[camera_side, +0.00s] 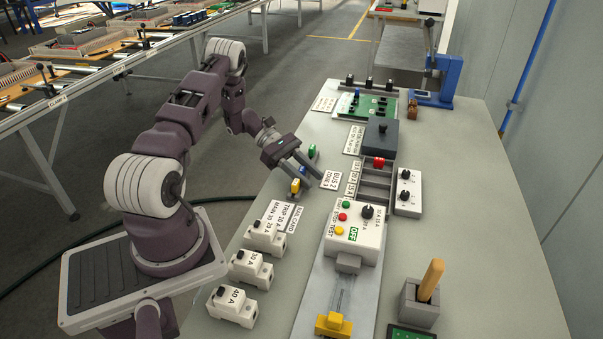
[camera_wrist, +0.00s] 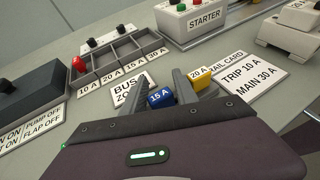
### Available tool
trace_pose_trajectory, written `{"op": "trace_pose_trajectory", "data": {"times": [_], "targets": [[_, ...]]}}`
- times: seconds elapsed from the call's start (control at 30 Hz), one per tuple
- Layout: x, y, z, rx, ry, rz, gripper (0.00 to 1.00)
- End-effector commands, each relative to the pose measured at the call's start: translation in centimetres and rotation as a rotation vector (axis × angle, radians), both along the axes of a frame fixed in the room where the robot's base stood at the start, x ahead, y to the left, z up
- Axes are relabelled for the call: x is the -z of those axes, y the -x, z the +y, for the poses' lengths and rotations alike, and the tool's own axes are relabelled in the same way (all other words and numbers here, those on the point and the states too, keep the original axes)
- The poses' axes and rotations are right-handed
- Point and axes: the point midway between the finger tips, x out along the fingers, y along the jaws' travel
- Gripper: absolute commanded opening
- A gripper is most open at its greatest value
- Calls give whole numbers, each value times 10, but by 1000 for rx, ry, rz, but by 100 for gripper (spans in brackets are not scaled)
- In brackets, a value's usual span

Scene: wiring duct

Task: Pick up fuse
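A blue fuse marked 15 A (camera_wrist: 160,97) shows between the two fingers of my gripper (camera_wrist: 163,84) in the wrist view. My gripper is open, with its fingers apart on either side of this fuse; whether either touches it is not clear. In the side view my gripper (camera_side: 312,184) reaches down over the table's left edge area, and the fingers partly hide the blue fuse. A yellow fuse marked 20 A (camera_wrist: 201,78) stands just outside the right finger; it also shows in the side view (camera_side: 295,187). A green fuse (camera_side: 312,152) stands on the other side.
A slotted tray (camera_side: 376,187) holds a red fuse (camera_side: 378,162), with labelled slots. A "BUS 2 ZONE 1" card (camera_side: 329,180) lies close to the fingers. A starter box (camera_side: 355,232) and several breakers (camera_side: 265,238) stand nearer. The table's right side is mostly clear.

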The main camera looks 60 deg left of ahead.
Motion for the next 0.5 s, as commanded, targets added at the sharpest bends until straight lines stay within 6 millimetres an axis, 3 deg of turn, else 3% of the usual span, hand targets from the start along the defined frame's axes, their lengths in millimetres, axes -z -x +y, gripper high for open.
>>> {"op": "trace_pose_trajectory", "data": {"times": [0.23, 0.4, 0.5], "targets": [[2, -2, -4, -1, -1, -1, 35], [2, -1, -4, 0, -2, 0, 4], [2, -1, -4, 0, -2, 0, 0]]}}
